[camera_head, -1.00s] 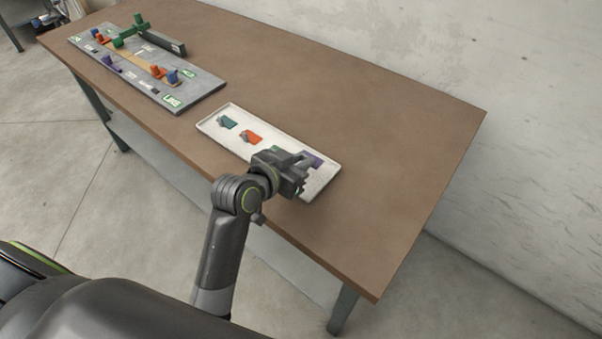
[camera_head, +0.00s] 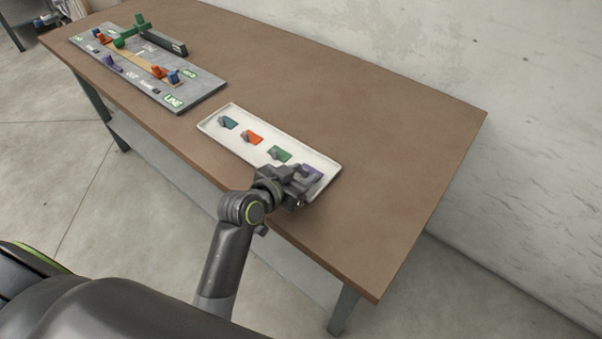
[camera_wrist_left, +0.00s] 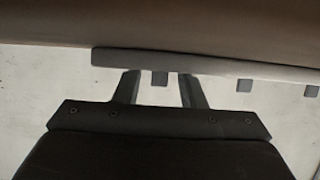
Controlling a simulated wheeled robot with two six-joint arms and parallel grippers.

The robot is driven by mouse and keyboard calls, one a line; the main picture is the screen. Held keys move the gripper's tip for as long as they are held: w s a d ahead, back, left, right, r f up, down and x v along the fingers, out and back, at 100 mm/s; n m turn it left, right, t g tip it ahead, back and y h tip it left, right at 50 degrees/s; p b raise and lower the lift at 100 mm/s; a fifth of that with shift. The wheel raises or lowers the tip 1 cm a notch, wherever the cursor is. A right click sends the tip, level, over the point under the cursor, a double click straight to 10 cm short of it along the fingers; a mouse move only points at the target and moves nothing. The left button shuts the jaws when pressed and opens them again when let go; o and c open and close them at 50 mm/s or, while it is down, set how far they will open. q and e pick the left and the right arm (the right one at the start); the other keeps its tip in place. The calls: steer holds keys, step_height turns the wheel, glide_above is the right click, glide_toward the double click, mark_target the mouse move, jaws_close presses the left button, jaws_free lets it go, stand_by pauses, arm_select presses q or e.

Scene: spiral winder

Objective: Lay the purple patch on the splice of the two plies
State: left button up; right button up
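The purple patch (camera_head: 313,171) lies at the near right end of the white tray (camera_head: 268,178), partly hidden by my left gripper (camera_head: 309,178). In the left wrist view my left gripper (camera_wrist_left: 160,88) is open, its two fingers apart. A small grey block (camera_wrist_left: 160,78) shows between the fingertips; I cannot tell whether they touch it. A tan strip (camera_head: 138,60), perhaps the plies, lies on the grey board (camera_head: 200,95) at the upper left. The splice is too small to make out. My right gripper is not in view.
Teal (camera_head: 229,122), orange (camera_head: 254,137) and green (camera_head: 280,153) patches lie in a row on the tray. The board carries orange and blue pieces, a purple piece (camera_head: 110,62) and a green arm (camera_head: 130,32). The brown table (camera_head: 400,150) is clear at the right.

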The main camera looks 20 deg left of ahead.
arm_select(q)
steer(key=shift+f+b, duration=0.1)
steer(key=shift+b, duration=0.35)
steer(key=v, duration=1.1)
steer(key=shift+s, duration=0.3)
steer(key=p+v, duration=0.2)
steer(key=v, duration=0.4)
steer(key=shift+p, duration=0.35)
steer(key=shift+d, duration=0.1)
